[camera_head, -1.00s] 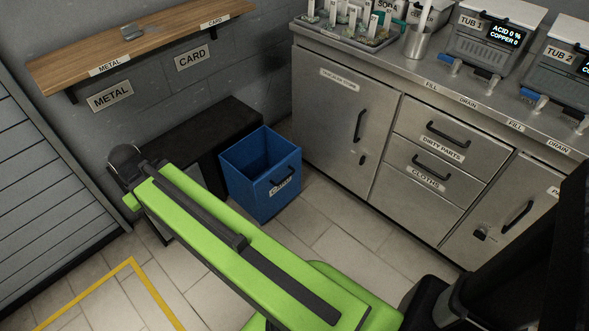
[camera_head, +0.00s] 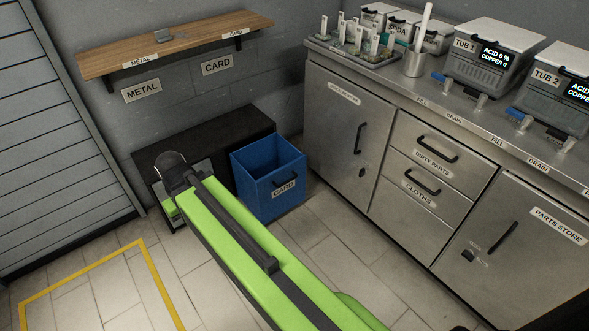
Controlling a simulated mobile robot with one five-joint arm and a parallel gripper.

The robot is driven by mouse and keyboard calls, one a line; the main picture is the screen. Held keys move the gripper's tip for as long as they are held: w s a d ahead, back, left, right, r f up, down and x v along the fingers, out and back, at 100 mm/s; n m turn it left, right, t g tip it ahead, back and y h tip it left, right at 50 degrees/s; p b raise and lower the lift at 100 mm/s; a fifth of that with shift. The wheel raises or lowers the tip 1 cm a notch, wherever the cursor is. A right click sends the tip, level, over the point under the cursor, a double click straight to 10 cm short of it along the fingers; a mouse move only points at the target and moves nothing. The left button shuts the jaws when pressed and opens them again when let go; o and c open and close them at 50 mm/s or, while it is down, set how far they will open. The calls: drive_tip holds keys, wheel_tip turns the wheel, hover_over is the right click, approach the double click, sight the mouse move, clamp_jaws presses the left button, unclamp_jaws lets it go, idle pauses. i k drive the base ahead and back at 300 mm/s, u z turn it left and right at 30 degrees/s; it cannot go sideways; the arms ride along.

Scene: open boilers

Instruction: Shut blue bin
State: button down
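The blue bin (camera_head: 268,172) is an open-topped box on the floor, in front of a low black cabinet (camera_head: 205,147). Its front has a dark handle (camera_head: 285,179) and a "CARD" label (camera_head: 284,189). I look down into its open inside, and the part I see looks empty. My green arm link reaches from the lower right to a dark joint left of the bin, apart from it in the picture. My gripper does not show.
A steel counter (camera_head: 452,114) with cupboards and drawers stands right of the bin. A wooden shelf (camera_head: 180,42) hangs above the cabinet. A slatted shutter (camera_head: 58,150) is at left. Yellow floor lines (camera_head: 100,260) mark bare tiles at lower left.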

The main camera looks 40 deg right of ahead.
sight(272, 181)
drive_tip(key=z, duration=0.1)
drive_tip(key=i, duration=0.9)
drive_tip(key=u, duration=0.05)
